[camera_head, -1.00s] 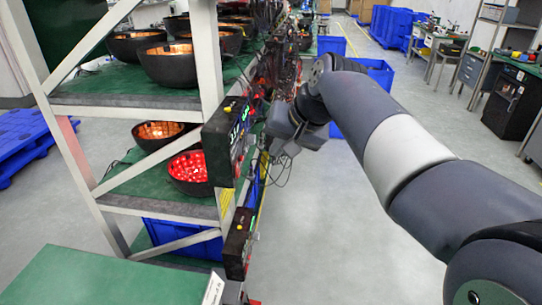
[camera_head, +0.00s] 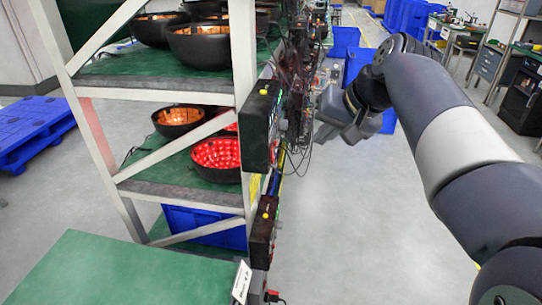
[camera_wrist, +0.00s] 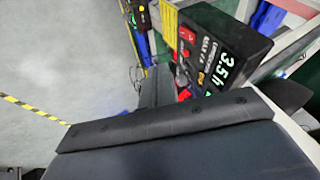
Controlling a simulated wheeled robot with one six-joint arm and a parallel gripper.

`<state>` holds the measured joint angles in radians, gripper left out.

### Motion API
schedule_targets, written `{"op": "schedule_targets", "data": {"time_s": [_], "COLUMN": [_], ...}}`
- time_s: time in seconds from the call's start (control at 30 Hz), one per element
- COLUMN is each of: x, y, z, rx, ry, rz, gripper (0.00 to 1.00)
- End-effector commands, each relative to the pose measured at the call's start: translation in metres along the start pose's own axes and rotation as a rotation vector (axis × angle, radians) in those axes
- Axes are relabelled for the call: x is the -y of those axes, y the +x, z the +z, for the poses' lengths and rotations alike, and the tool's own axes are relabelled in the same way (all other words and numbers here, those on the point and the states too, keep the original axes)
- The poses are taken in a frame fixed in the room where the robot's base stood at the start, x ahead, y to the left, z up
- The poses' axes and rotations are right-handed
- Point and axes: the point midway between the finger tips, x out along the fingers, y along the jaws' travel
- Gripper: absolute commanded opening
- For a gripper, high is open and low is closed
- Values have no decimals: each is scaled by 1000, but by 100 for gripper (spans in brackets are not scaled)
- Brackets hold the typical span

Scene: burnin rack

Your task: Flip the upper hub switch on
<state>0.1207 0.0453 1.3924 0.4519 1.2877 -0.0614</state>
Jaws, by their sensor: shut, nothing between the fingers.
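The upper hub (camera_head: 261,125) is a black box with a yellow button on top, fixed to the rack's front post. In the wrist view the hub (camera_wrist: 228,50) shows a lit "3.5" display and a red rocker switch (camera_wrist: 187,35). I cannot tell the switch's position. My gripper (camera_head: 328,132) is shut and empty, to the right of the upper hub and apart from it in the head view. The fingertips are hard to make out against the cables. In the wrist view my gripper's dark body covers the lower part and hides some of the hub.
The lower hub (camera_head: 262,232) hangs below on the same post. Cables (camera_head: 300,100) hang along the rack front. Rack shelves hold dark bowls, one lit red (camera_head: 217,154). A green tabletop (camera_head: 110,275) is at the lower left. The grey aisle floor (camera_head: 360,220) is clear.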

Motion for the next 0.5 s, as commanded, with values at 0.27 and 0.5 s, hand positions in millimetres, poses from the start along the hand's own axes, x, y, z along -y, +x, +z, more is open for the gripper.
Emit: {"op": "schedule_targets", "data": {"time_s": [0.27, 0.5], "x": [-1, -1], "y": [-1, 14], "z": [0, 1], "rx": [1, 5], "ry": [-1, -1], "rz": [0, -1], "gripper": [0, 0]}}
